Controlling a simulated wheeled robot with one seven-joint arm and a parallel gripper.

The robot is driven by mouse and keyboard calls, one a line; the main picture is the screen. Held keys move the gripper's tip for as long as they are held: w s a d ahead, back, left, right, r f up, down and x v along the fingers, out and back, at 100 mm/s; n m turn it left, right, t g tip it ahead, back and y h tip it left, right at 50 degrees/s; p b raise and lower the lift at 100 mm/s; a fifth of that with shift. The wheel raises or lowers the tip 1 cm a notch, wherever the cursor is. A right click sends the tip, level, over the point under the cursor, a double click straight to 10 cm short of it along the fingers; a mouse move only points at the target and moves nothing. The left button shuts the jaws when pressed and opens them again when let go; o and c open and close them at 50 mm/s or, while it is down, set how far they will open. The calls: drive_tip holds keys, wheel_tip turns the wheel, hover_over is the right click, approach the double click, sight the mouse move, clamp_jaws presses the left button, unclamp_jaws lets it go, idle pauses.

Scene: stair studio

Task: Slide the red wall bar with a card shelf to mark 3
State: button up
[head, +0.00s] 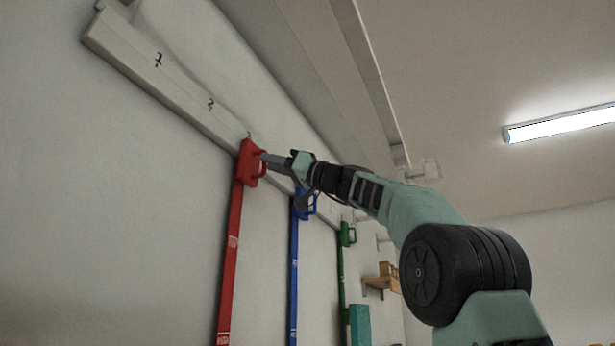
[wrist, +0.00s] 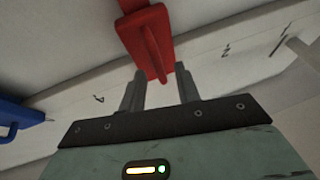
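The red wall bar (head: 231,255) hangs upright from a pale rail (head: 183,97) on the wall. Its red head with a loop handle (head: 252,163) sits on the rail, past the mark 2 (head: 210,104). In the wrist view the red head (wrist: 147,38) lies between mark 2 (wrist: 225,50) and another mark (wrist: 97,98) too blurred to read. My gripper (wrist: 160,80) is open, its fingertips either side of the handle's near end, with gaps showing. I cannot tell whether a finger touches it. Mark 3 cannot be made out. No card shelf is clearly visible on the red bar.
A blue bar (head: 294,270) and a green bar (head: 341,265) hang farther along the same rail, right of the red one. My arm passes close to the blue head. A wooden shelf (head: 378,283) is beyond. The rail toward mark 1 (head: 159,59) is clear.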

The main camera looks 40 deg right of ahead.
drive_tip(key=b+v, duration=0.8)
drive_tip(key=v, duration=0.8)
drive_tip(key=shift+b, duration=0.35)
drive_tip(key=shift+s, duration=0.1)
